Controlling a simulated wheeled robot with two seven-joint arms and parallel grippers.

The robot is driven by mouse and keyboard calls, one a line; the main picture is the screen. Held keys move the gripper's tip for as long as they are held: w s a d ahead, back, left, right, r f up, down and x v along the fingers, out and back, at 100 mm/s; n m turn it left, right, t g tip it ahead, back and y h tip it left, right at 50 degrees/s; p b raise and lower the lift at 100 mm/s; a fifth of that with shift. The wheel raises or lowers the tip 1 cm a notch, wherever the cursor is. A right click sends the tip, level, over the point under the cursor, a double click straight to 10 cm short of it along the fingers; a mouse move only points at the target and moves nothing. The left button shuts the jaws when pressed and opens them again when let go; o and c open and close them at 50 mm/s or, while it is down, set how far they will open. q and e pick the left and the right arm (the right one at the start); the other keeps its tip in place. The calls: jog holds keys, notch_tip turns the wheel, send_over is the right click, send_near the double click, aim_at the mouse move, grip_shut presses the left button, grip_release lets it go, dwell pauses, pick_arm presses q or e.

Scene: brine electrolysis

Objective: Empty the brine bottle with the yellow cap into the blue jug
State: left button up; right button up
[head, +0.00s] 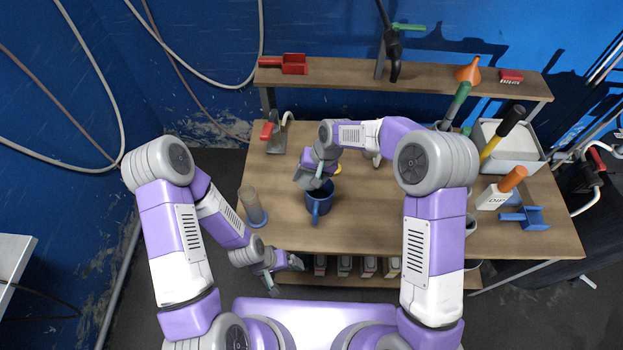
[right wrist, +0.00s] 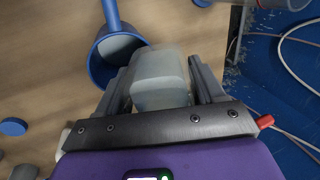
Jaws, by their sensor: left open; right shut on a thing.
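The blue jug (head: 319,203) stands upright on the wooden table, its handle toward me. It also shows at the upper left of the right wrist view (right wrist: 97,62), with something pale grey inside. My right gripper (head: 314,180) is over the jug's far left rim. In the right wrist view it is shut on a pale, translucent bottle (right wrist: 160,82), held between the fingers beside the jug's mouth. My left gripper (head: 287,268) is open and empty, low at the table's front edge.
A beige cylinder with a blue base (head: 252,206) stands at the left. Several bottles (head: 368,266) sit below the front edge.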

jog(key=shift+a+f+y+b, duration=0.2)
jog(key=shift+y+b, duration=0.45)
jog(key=shift+b, duration=0.25)
jog(key=shift+a+f+y+b, duration=0.1)
jog(key=shift+a+y+b, duration=0.05)
jog(key=shift+y+b, duration=0.6)
jog(key=y+b, duration=0.1)
jog(key=b, duration=0.1)
jog(key=y+b, duration=0.1)
jog(key=b, duration=0.2)
jog(key=shift+a+f, duration=0.2)
jog(key=shift+a, duration=0.15)
jog(key=shift+r+y, duration=0.1)
jog(key=shift+y, duration=0.2)
jog(key=shift+b, duration=0.35)
